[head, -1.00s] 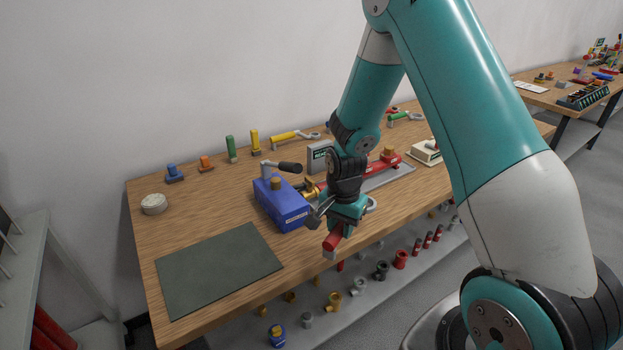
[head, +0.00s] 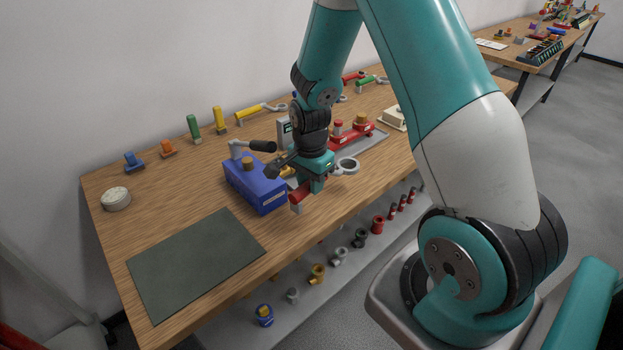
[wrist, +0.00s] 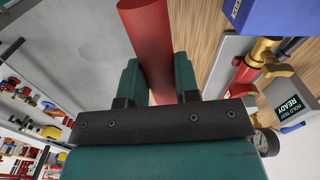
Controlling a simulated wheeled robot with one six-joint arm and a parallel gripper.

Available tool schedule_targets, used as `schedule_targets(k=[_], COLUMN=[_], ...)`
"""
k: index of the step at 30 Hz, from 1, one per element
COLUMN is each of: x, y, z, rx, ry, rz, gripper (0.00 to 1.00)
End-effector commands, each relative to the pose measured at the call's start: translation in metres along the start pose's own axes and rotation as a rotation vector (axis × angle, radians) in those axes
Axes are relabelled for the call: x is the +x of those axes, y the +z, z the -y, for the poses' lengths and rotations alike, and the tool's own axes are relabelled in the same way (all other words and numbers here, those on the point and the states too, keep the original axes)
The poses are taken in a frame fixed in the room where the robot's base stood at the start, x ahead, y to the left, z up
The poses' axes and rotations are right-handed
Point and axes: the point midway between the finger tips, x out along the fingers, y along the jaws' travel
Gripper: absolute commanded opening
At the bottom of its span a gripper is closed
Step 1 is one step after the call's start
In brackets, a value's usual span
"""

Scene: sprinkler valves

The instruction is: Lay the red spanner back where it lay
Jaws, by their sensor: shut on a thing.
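My gripper (head: 311,183) is shut on the red spanner (head: 298,197), above the front part of the workbench. The spanner's red handle sticks out to the left of the jaws, and its grey ring end (head: 347,165) shows to the right. In the wrist view, the red handle (wrist: 146,35) lies between the two teal fingers of my gripper (wrist: 160,82). The ring end is hidden there. I cannot tell how high the spanner is above the wood.
A blue block (head: 258,191) with a black-handled lever stands left of my gripper. A red valve assembly (head: 350,134) on a grey plate is behind. A dark green mat (head: 195,263) lies front left.

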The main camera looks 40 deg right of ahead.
Motion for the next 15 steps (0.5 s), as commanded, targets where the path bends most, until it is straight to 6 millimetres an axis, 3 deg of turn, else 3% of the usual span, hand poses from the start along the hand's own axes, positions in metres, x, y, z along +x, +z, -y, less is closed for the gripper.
schedule_targets(k=[15], x=[0.065], y=[0.0], z=[0.0], rx=[-0.001], ry=[0.0], rz=[0.0], gripper=[0.0])
